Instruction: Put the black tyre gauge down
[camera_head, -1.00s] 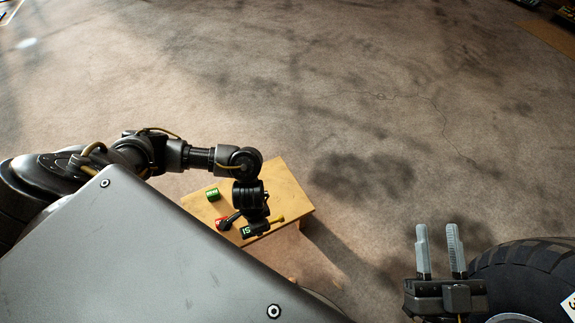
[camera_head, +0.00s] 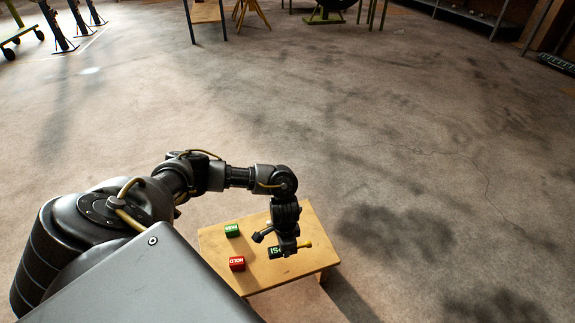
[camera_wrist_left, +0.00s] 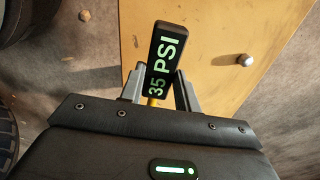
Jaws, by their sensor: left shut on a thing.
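The black tyre gauge (camera_head: 276,251) is held in my left gripper (camera_head: 283,244) over the right part of a small wooden table (camera_head: 215,247). I cannot tell whether the gauge touches the tabletop. My right gripper is not in view.
Stands and other furniture are far off at the top.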

